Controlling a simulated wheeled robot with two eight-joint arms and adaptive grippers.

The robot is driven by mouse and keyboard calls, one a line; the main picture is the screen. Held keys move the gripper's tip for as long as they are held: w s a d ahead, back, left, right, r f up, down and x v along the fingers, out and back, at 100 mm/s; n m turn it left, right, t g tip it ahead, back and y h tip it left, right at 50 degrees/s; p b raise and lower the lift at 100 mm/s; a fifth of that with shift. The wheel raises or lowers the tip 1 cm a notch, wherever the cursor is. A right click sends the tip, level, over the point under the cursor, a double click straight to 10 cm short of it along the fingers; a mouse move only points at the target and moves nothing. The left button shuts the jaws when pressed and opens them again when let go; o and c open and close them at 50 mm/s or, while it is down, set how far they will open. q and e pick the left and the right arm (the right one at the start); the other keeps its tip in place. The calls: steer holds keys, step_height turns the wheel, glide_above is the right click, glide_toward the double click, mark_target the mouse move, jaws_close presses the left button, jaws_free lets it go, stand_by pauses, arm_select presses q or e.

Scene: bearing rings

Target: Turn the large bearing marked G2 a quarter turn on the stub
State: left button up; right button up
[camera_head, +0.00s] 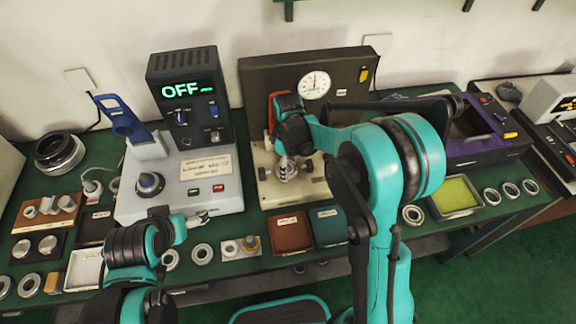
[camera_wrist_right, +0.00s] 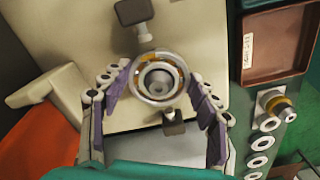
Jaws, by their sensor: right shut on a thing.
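A large metal bearing ring (camera_wrist_right: 161,78) sits around the stub (camera_wrist_right: 159,77) on the cream plate of the gauge stand. I cannot read a G2 mark on it. My right gripper (camera_wrist_right: 157,85) is shut on the bearing, with one purple-padded finger on each side of it. In the head view, my right gripper (camera_head: 289,165) reaches down to the stub, and my wrist hides part of the stand. My left gripper (camera_head: 188,226) is near the front of the grey heater unit, away from the bearing; its jaws are too small to judge.
The gauge stand (camera_head: 262,90) has a dial behind my right wrist. The heater (camera_head: 184,92) reads OFF. A brown tray (camera_head: 290,232) and a green tray (camera_head: 329,226) lie in front of the stand. Several rings lie along the front edge. A purple-trimmed unit (camera_head: 480,133) stands right.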

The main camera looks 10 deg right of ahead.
steer(key=shift+n, duration=0.6)
steer(key=o, duration=1.6)
steer(key=shift+w+a, duration=0.1)
steer(key=shift+a, duration=0.05)
steer(key=shift+c, duration=0.2)
